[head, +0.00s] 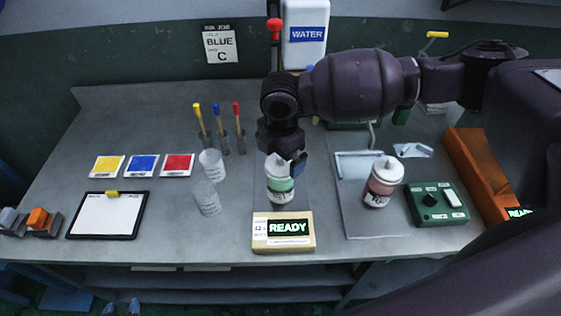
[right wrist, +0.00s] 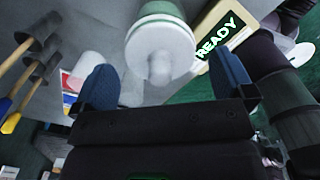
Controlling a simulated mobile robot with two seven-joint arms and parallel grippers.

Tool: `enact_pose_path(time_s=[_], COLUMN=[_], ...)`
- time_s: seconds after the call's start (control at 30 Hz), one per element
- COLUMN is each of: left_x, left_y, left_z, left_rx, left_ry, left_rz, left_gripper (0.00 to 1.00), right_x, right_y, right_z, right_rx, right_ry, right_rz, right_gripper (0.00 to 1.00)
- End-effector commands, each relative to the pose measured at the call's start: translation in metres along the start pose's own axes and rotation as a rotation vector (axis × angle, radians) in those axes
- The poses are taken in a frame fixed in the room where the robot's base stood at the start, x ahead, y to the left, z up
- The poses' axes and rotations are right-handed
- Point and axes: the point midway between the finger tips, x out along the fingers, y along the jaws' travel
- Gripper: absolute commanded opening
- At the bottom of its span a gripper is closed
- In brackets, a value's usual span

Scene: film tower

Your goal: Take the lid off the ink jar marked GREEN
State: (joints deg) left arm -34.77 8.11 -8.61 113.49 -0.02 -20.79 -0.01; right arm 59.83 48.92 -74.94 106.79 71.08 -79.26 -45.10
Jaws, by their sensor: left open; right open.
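The jar with a green band (head: 280,186) stands upright behind the READY block, and its marking is too small to read. Its white lid (right wrist: 160,48), with a small knob, is on it in the right wrist view. My right gripper (head: 287,160) comes down from above at the jar's top and partly hides the lid. In the right wrist view its blue fingers (right wrist: 165,80) are open, with the knob end of the lid between and just beyond them; I see no grip. My left gripper (head: 122,307) is open and empty at the bottom edge, with only its fingertips showing.
A second white-capped jar with a reddish label (head: 383,183) stands to the right, near a green button box (head: 437,204). Clear cups (head: 206,198) and colour-tipped sticks (head: 219,133) stand to the left. The READY block (head: 284,241) is just in front of the jar.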

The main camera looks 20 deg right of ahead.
Motion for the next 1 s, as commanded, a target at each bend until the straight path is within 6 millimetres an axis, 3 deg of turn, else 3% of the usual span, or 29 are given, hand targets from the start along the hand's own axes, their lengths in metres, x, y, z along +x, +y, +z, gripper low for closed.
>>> enact_pose_path(time_s=[0.1, 0.3, 0.63, 1.0], left_x=[-0.0002, -0.0002, -0.0001, -0.0001], left_y=[0.0000, 0.0001, 0.0000, 0.0000], left_z=[0.0003, 0.0008, 0.0011, 0.0012], left_rx=[0.000, -0.001, -0.001, -0.001], left_ry=[-0.001, -0.002, -0.003, -0.003], left_rz=[0.000, 0.000, 0.000, 0.000], left_gripper=[0.43, 0.43, 0.43, 0.43], right_x=[0.0099, 0.0108, 0.0105, 0.0069], right_y=[0.0001, 0.0001, 0.0001, 0.0004], right_z=[0.0002, 0.0002, 0.0002, 0.0003], right_rx=[0.000, 0.000, 0.000, 0.000], right_ry=[0.000, 0.000, 0.000, 0.000], right_rz=[0.001, 0.001, 0.001, 0.002], right_gripper=[1.00, 1.00, 0.52, 0.52])
